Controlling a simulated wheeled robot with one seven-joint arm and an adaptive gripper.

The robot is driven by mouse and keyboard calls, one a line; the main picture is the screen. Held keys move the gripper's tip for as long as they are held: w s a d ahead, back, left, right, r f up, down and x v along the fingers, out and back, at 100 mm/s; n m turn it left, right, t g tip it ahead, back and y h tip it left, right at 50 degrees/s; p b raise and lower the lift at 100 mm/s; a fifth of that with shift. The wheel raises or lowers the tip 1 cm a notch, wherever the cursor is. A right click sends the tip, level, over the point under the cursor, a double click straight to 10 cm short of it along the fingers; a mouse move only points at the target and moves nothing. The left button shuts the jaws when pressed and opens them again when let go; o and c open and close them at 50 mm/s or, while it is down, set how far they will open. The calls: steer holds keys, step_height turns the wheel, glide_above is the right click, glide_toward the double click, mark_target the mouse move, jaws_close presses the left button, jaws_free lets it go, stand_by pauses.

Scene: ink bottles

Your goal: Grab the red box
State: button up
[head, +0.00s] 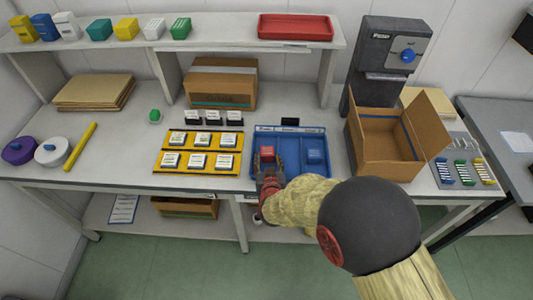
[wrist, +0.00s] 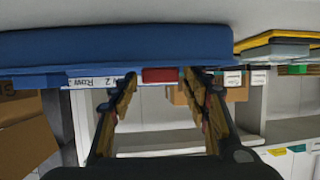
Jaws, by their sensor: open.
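The small red box (head: 267,153) sits in the left compartment of the blue tray (head: 289,140) on the table. My gripper (head: 269,174) is at the tray's front edge, just in front of the red box. In the wrist view, my gripper's two fingers (wrist: 158,78) are spread apart with nothing held between them. The red box (wrist: 160,75) shows as a small red patch beyond and between the fingertips, against the blue tray edge (wrist: 120,75). I cannot tell whether the fingers touch it. A blue box (head: 314,156) sits in the tray's right compartment.
A yellow rack (head: 184,161) with several white-labelled bottles stands left of the tray. An open cardboard box (head: 388,148) stands to the right.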

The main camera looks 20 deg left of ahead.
mark_target(267, 156)
steer(key=b+x, duration=0.1)
steer(key=x, duration=0.3)
steer(key=shift+w+a, duration=0.2)
steer(key=shift+w, duration=0.2)
steer(key=shift+c, duration=0.3)
steer(key=c, duration=0.9)
